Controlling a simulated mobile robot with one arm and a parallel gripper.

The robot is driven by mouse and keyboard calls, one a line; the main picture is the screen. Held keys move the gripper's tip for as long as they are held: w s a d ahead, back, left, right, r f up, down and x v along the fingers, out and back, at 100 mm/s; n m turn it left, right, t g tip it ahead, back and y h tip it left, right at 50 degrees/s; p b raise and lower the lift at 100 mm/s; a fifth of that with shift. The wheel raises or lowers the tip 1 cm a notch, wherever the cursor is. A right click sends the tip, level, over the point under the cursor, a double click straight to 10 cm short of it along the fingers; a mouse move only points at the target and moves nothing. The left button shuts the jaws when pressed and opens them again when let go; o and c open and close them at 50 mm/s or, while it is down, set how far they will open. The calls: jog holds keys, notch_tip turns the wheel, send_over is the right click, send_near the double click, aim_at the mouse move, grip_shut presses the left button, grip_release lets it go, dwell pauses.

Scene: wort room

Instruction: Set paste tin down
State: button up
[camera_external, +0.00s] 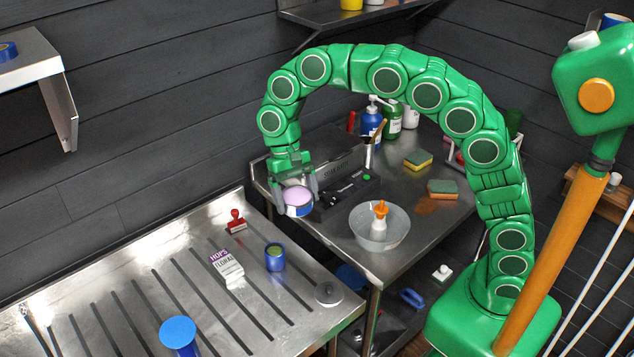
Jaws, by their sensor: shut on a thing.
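My gripper (297,194) reaches down at the middle of the picture, below the end of the green arm. It is shut on a round blue tin with a pale pink top (298,199), which looks like the paste tin. The tin is in front of the near left corner of the back metal table (385,262), by the gap between that table and the slotted metal bench (205,300). It appears held up, but I cannot tell its exact height or whether it touches anything.
The slotted bench holds a red stamp (236,222), a hops packet (226,266), a blue tin with green top (275,258), a grey disc (328,293) and a blue-topped object (178,333). On the back table are a bowl (379,228), sponges (418,159) and bottles (371,122).

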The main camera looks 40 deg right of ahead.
jog(key=n, duration=0.2)
send_over(271, 316)
jog(key=w+d, duration=0.3)
jog(key=f, duration=0.2)
jog(key=shift+s+a, duration=0.9)
jog(key=shift+a, duration=0.6)
jog(key=shift+h, duration=0.4)
notch_tip(271, 316, down, 23)
jog(key=shift+w+r, duration=0.1)
jog(key=shift+r, duration=0.05)
jog(key=shift+f, duration=0.55)
jog(key=o, duration=1.1)
